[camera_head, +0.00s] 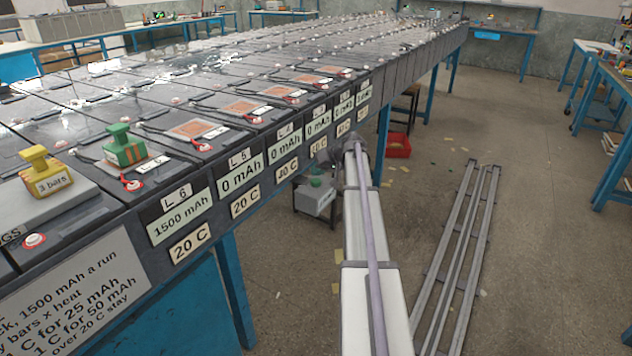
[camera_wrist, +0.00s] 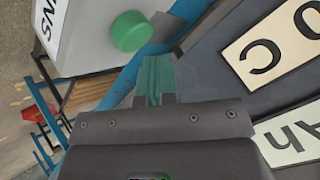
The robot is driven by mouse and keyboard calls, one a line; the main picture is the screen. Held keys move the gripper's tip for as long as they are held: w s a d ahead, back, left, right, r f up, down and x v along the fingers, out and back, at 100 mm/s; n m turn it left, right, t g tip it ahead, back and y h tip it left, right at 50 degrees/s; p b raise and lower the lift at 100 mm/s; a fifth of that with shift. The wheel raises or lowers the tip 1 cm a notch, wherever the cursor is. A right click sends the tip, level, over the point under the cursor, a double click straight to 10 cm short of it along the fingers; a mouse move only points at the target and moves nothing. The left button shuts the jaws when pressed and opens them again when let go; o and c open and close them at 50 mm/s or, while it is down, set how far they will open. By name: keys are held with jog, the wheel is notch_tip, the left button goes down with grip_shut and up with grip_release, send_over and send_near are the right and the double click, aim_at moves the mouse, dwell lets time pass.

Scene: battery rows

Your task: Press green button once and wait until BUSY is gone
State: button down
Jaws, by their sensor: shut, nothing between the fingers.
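The green button (camera_wrist: 131,31) is a round knob on a pale grey box (camera_wrist: 95,58) at the upper left of the wrist view. In the head view the button (camera_head: 316,182) looks small, on the box (camera_head: 312,200) below the table's edge, left of my arm. My gripper (camera_wrist: 157,78) is shut and empty, its greenish fingers pointing up the wrist view. In that picture the fingertips lie just right of and below the button, apart from it. The head view does not clearly show the gripper. No BUSY text is readable in either view.
A long table of battery rows (camera_head: 160,240) has front labels; L6 reads 1500 mAh and 20 C. A green block (camera_head: 123,147) sits on L6, and a yellow "3 bars" block (camera_head: 47,175) is left of it. A red crate (camera_head: 397,146) stands behind my arm. Floor rails (camera_head: 462,250) lie right.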

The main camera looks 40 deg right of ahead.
aim_at(317, 179)
jog(key=shift+f+b, duration=0.45)
jog(key=shift+f+b, duration=0.45)
dwell(0.7)
jog(key=shift+r, duration=0.2)
jog(key=shift+r+p, duration=0.7)
jog(key=shift+p, duration=0.2)
notch_tip(317, 179, up, 5)
jog(key=p, duration=0.5)
jog(key=shift+r, duration=0.1)
